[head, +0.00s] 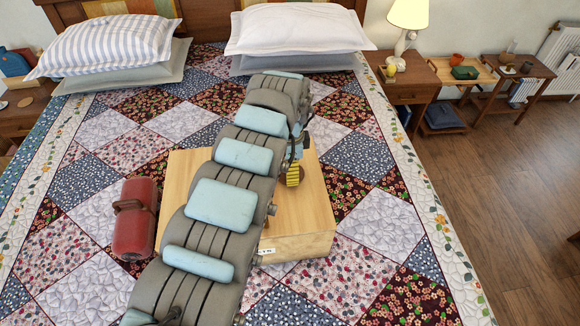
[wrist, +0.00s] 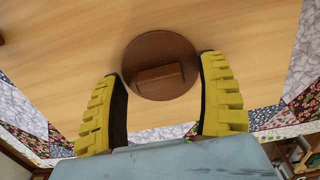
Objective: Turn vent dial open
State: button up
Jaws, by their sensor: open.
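The vent dial (wrist: 160,57) is a round brown wooden disc with a raised bar handle (wrist: 160,79) across it, on the face of a light wooden box (head: 312,220). In the wrist view the bar lies nearly level, tilted slightly. My gripper (wrist: 164,95) is open, its yellow ridged fingers on either side of the dial's lower part. I cannot tell whether the fingers touch the dial.
The box rests on a patchwork quilt (head: 375,215) on a bed. A red cylinder with a handle (head: 134,220) lies left of the box. Pillows (head: 298,28) are at the head of the bed. A nightstand with a lamp (head: 408,14) stands at the right.

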jog(key=c, duration=1.2)
jog(key=n, duration=0.4)
jog(key=shift+n, duration=0.3)
jog(key=n+p, duration=0.1)
jog(key=n, duration=0.3)
jog(key=shift+n, duration=0.3)
jog(key=n+p, duration=0.1)
jog(key=n, duration=0.4)
jog(key=shift+p, duration=0.3)
jog(key=shift+n+p, duration=0.7)
jog(key=shift+n, duration=1.2)
